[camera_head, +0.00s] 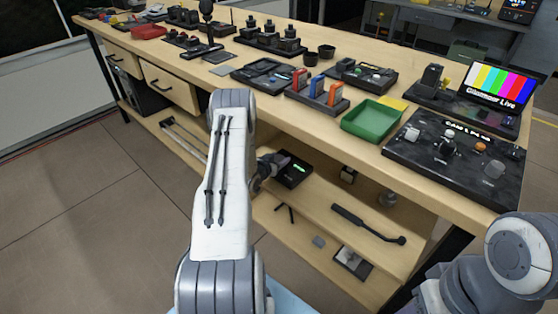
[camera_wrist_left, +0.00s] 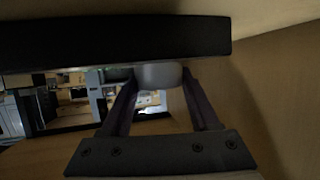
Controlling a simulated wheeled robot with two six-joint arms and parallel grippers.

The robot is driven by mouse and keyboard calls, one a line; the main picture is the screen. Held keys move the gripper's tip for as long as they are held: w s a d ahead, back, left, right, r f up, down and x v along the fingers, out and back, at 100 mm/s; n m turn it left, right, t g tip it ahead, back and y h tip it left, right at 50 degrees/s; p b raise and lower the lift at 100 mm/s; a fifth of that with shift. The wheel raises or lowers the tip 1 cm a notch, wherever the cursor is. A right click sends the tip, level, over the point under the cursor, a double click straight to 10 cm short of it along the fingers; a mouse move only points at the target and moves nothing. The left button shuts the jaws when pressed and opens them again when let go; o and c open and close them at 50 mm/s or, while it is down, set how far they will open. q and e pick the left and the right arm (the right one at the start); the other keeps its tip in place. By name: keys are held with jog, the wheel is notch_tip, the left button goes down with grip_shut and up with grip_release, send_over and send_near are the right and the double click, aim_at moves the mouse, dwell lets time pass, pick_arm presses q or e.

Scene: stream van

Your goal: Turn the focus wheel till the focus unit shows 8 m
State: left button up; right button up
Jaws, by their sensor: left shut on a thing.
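The focus unit (camera_head: 294,170) is a small black box with a lit green display on the shelf under the bench top. The reading is too small to make out. My left gripper (camera_head: 270,164) is at the left side of this unit. In the left wrist view the two fingers stand on either side of a pale grey rounded wheel (camera_wrist_left: 158,75), and the gripper is shut on it. The wheel sits just under a dark box edge (camera_wrist_left: 120,42), which appears to be the focus unit. My right arm shows at the lower right, but its gripper is out of the picture.
The bench top (camera_head: 238,88) overhangs the shelf close above my left gripper. A dark handled tool (camera_head: 365,224) lies on the lower shelf to the right. A green tray (camera_head: 372,121) and a black control panel (camera_head: 455,158) are on the bench top.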

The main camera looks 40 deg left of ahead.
pick_arm(q)
jog(key=shift+m+h+b, duration=0.5)
jog(key=shift+m+h, duration=1)
jog(key=shift+h, duration=0.3)
jog(key=o, duration=1.4)
jog(key=shift+c, duration=0.2)
jog(key=p+v, duration=0.1)
jog(key=v, duration=0.9)
jog(key=shift+s+a+p, duration=0.15)
jog(key=shift+s+p, duration=0.1)
jog(key=shift+p, duration=0.05)
